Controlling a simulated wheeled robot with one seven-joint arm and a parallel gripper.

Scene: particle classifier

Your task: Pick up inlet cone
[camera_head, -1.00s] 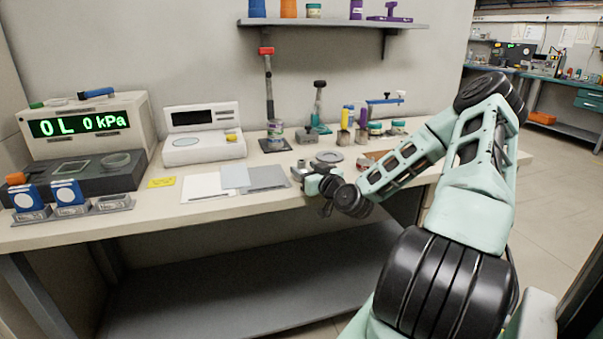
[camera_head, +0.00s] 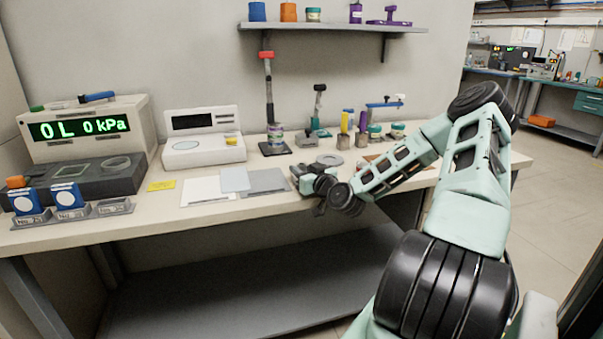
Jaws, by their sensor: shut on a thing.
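My gripper (camera_head: 303,174) is at the front edge of the workbench, right of the grey mat, with its jaws pointing away from me. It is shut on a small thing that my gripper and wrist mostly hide. I take this thing to be the inlet cone, but its shape cannot be made out. I cannot tell whether it touches the bench top. A flat grey ring-like disc (camera_head: 329,159) lies on the bench just behind and right of my gripper.
Several small tools and cylinders stand behind my gripper. A shelf (camera_head: 335,27) hangs above.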

